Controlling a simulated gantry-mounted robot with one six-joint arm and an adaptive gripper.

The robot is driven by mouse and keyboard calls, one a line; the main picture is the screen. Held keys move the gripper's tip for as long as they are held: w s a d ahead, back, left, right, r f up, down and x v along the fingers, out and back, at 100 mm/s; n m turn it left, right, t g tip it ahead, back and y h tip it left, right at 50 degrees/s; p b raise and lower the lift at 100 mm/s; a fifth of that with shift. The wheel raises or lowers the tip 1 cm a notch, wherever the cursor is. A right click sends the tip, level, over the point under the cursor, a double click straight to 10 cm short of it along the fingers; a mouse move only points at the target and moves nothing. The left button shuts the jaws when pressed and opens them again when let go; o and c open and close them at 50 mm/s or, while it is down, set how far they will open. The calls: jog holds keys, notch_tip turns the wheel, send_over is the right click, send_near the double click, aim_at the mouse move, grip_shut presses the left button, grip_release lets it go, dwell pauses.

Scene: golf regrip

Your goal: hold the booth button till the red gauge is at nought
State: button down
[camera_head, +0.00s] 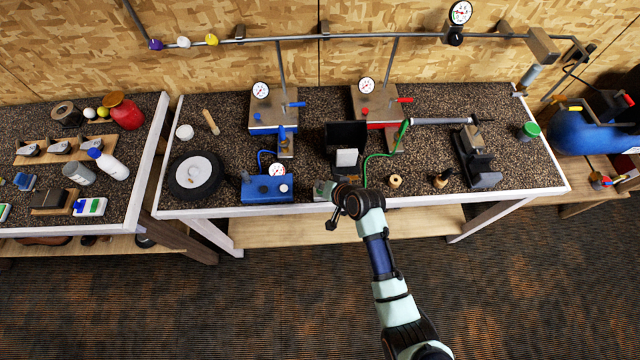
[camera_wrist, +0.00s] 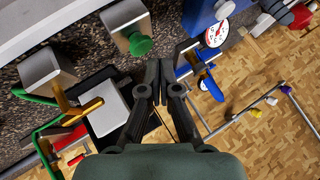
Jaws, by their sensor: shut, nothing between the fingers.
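A grey box with a round green button (camera_wrist: 140,43) sits near the bench's front edge in the wrist view. My gripper (camera_wrist: 155,82) is shut and empty, its fingertips beside and apart from that button in the picture; the height between them is unclear. A black open booth (camera_head: 346,135) with a white block stands behind my wrist in the head view; its white pad shows in the wrist view (camera_wrist: 105,105). The gauge on the red station (camera_head: 366,85) has a white dial; its needle is too small to read. My arm hides part of the bench front.
A blue station gauge (camera_head: 260,90) stands at left, and a blue box with a gauge (camera_head: 268,188) lies left of my gripper. A green hose (camera_head: 378,155) curves beside the booth. A wheel (camera_head: 195,176) and a vise-like black stand (camera_head: 475,158) flank the bench.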

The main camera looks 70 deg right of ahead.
jog(key=shift+f, duration=0.45)
jog(key=shift+f+b, duration=0.45)
jog(key=shift+f, duration=0.05)
dwell(2.1)
jog(key=shift+r+p, duration=0.95)
notch_tip(320, 180, up, 5)
jog(key=p, duration=0.5)
jog(key=shift+r, duration=0.1)
dwell(0.3)
